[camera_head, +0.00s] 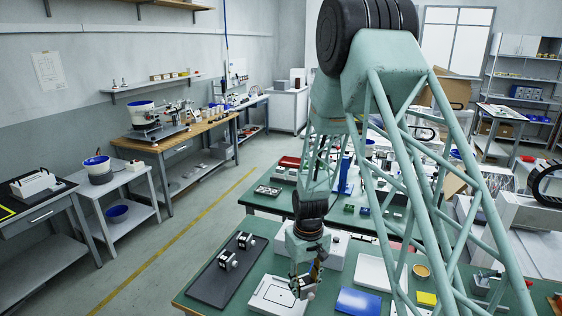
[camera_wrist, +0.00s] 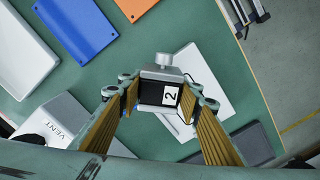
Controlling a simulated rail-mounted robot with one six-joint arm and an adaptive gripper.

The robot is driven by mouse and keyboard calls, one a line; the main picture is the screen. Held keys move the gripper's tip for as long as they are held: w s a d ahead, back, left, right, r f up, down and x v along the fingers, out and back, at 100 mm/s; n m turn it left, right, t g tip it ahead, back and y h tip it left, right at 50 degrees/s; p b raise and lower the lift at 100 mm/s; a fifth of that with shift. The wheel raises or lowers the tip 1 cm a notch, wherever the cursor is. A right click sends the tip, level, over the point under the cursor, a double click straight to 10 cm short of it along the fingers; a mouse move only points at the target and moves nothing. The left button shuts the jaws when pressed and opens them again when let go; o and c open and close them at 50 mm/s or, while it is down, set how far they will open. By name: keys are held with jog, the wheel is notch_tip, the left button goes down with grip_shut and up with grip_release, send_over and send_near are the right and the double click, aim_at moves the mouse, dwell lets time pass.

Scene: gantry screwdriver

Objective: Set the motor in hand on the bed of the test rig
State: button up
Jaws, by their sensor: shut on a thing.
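My gripper (camera_wrist: 158,98) is shut on a small dark motor (camera_wrist: 152,94) with a silver end, a round knob and a white label reading 2. In the head view my gripper (camera_head: 304,284) hangs over the near green bench, and the held motor is hard to make out there. A white plate with a black outline (camera_head: 264,298) lies below and beside it; this plate also shows behind the motor in the wrist view (camera_wrist: 208,82). The motor appears above the plate, apart from it. I cannot tell for sure which thing is the test rig.
A dark mat (camera_head: 210,284) to the left carries two similar motors (camera_head: 226,259). A white box marked VENT (camera_wrist: 52,122) stands close by. A blue plate (camera_head: 358,302), a white tray (camera_head: 372,272) and a yellow block (camera_head: 427,298) lie to the right.

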jog(key=d+m, duration=0.4)
jog(key=d, duration=0.9)
jog(key=shift+s+r+m, duration=0.25)
jog(key=shift+r+m, duration=0.15)
